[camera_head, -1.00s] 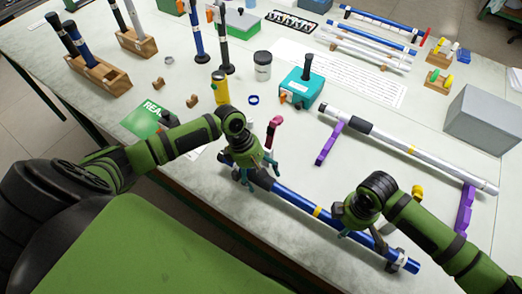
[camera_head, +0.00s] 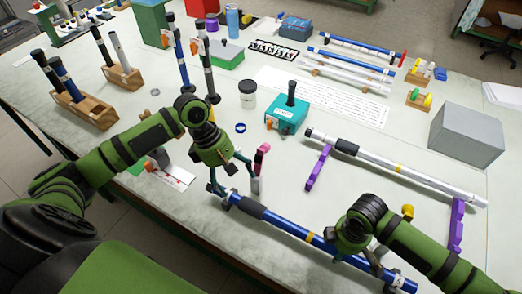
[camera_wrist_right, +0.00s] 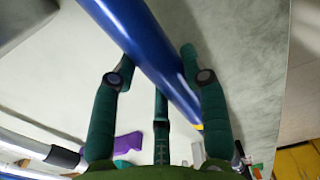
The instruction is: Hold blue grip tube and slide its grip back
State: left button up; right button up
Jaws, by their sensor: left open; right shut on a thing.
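The blue grip tube (camera_head: 287,227) runs diagonally along the near side of the table, with a black grip (camera_head: 249,206) near its left end and a yellow band beyond it. My left gripper (camera_head: 236,192) is open at the tube's left end, its fingers above and beside that end; whether they touch it I cannot tell. My right gripper (camera_head: 347,254) is shut on the blue tube towards its right end. In the right wrist view the tube (camera_wrist_right: 150,55) passes between my green fingers (camera_wrist_right: 155,72); the black grip is not seen there.
A white tube (camera_head: 420,178) with a black grip lies on purple stands (camera_head: 319,168) behind the blue tube. A teal box (camera_head: 287,116), a white jar (camera_head: 247,94) and a grey box (camera_head: 467,135) stand farther back. A pink stand (camera_head: 262,155) is close to my left gripper.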

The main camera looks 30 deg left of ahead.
jog(key=o, duration=1.3)
